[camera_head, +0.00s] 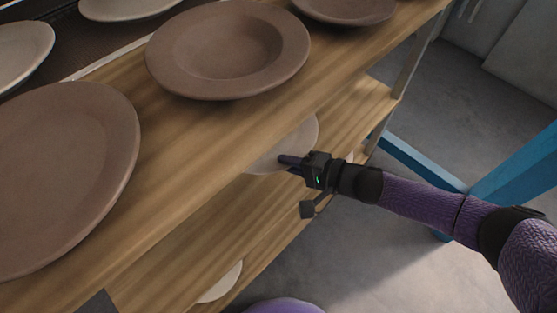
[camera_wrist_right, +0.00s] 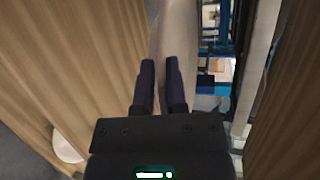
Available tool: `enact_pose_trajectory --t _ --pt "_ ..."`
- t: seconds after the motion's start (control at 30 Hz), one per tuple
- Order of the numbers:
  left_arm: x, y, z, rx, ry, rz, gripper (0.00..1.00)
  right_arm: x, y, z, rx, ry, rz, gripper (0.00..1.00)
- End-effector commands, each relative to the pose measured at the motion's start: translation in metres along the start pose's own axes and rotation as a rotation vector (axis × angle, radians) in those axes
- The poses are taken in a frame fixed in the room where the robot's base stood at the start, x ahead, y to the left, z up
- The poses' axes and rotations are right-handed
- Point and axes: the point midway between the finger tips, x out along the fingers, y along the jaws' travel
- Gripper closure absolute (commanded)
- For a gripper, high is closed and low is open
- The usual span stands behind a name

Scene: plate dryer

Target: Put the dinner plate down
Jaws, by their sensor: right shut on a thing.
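A pale dinner plate (camera_head: 302,140) shows partly under the edge of the upper wooden shelf board; the board hides the rest of it. My right gripper (camera_head: 284,161) is shut on its near rim, with the arm coming in from the right. In the right wrist view the plate (camera_wrist_right: 176,38) stands nearly edge-on between the two purple fingers (camera_wrist_right: 160,85). I cannot tell whether the plate touches the lower shelf board (camera_head: 348,122). My left gripper is not in view.
Brown plates, including a wide one (camera_head: 228,50) and a large one (camera_head: 55,180), lie on the upper board (camera_head: 165,125). A pale plate (camera_head: 222,284) shows lower down. A metal post (camera_head: 412,65) and blue frame (camera_head: 515,165) stand right of the shelves.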

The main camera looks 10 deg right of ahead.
Motion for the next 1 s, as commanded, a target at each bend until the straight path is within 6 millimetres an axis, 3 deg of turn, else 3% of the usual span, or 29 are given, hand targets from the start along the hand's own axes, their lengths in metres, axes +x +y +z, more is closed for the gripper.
enact_pose_trajectory --t 0.03,0.1,0.4,0.77,0.8,0.93,1.0 --pt "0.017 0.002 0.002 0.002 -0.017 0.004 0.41 0.006 0.023 -0.002 0.007 -0.002 0.004 1.00" --pt "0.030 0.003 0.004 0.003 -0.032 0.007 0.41 0.012 0.042 -0.004 0.010 -0.003 0.006 1.00" --pt "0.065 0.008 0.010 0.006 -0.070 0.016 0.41 0.025 0.089 -0.010 0.007 -0.004 0.003 1.00" --pt "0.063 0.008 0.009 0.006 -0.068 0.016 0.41 0.025 0.086 -0.010 0.001 -0.004 -0.001 1.00" --pt "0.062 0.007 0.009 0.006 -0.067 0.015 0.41 0.024 0.086 -0.010 0.002 -0.003 0.002 0.77" --pt "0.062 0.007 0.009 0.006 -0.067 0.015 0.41 0.024 0.086 -0.010 0.002 -0.003 0.002 0.49" --pt "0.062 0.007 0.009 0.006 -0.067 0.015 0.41 0.024 0.086 -0.010 0.002 -0.003 0.002 0.49"
